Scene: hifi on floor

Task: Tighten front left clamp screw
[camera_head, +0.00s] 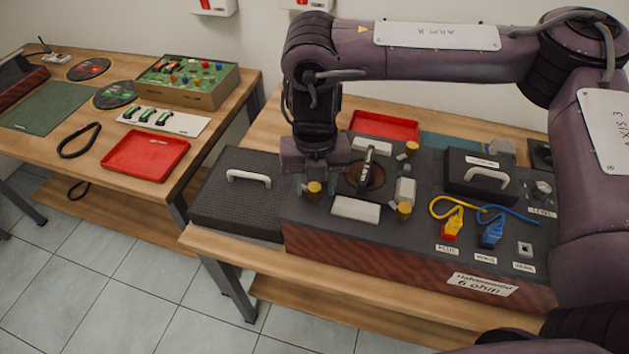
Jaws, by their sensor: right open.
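The front left clamp screw, a small yellow knob (314,188), stands at the front left of a round dark opening on the hifi unit (300,215). My right gripper (316,186) points down over this knob. It is open, with its fingers on either side of the knob. I cannot tell whether they touch it. Two more yellow knobs stand at the front right (404,208) and back right (411,148) of the opening. The area behind my right gripper, at the back left of the opening, is hidden. My left gripper is not in view.
A black lidded box with a handle (232,210) stands left of the unit. A handled black block (480,190) and yellow and blue plugs (452,225) are on the right. A red tray (385,125) lies behind. Another table on the left holds a red tray (145,176).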

